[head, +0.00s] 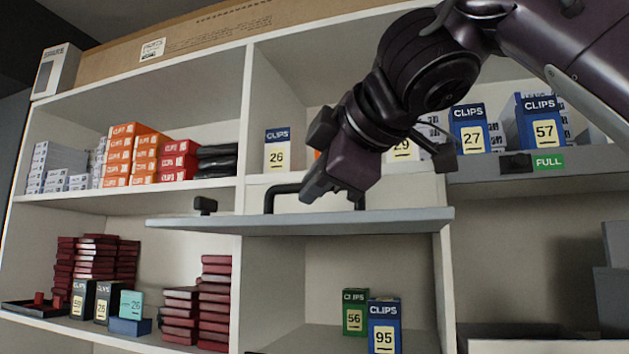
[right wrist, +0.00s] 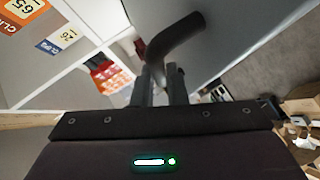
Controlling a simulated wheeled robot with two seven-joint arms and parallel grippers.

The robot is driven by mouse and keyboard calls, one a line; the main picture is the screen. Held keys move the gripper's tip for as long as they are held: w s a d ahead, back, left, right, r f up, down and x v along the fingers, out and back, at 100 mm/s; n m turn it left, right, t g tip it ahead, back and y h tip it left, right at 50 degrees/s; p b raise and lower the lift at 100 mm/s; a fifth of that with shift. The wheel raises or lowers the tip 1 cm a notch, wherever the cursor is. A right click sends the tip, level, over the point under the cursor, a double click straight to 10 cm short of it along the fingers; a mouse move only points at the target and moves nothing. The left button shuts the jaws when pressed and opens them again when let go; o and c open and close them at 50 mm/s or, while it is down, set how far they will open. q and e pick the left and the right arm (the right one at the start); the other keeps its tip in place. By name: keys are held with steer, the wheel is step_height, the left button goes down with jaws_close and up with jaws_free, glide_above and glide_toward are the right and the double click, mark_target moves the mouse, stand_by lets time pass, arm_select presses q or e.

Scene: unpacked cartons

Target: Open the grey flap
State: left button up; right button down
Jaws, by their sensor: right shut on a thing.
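The grey flap (head: 400,220) stands out nearly level from the shelf in the head view, seen almost edge-on. Its broad grey face (right wrist: 235,25) fills the top of the right wrist view. A dark bar handle (head: 284,188) rises from the flap; its bent end (right wrist: 178,35) shows in the right wrist view. My right gripper (head: 318,192) comes down from above and is shut on the handle. In the right wrist view its two fingers (right wrist: 161,80) stand on either side of the bar. The bar between the fingers is partly hidden. My left gripper is not in view.
The compartment under the flap shows a green box (head: 355,312) and a blue box (head: 384,327). A blue clips box (head: 277,150) stands behind the flap on the shelf above. A grey front with a FULL label (head: 549,162) is at right. Dark red stacks (head: 214,300) fill the lower left.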

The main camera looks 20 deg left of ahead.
steer(key=shift+w+d+f, duration=0.1)
steer(key=shift+w, duration=0.1)
steer(key=c, duration=1.6)
jaws_free()
steer(key=shift+w, duration=0.1)
steer(key=shift+o, duration=0.7)
steer(key=shift+w+f, duration=0.1)
steer(key=shift+w, duration=0.25)
steer(key=b+v, duration=0.2)
steer(key=v, duration=0.6)
steer(key=shift+w, duration=0.2)
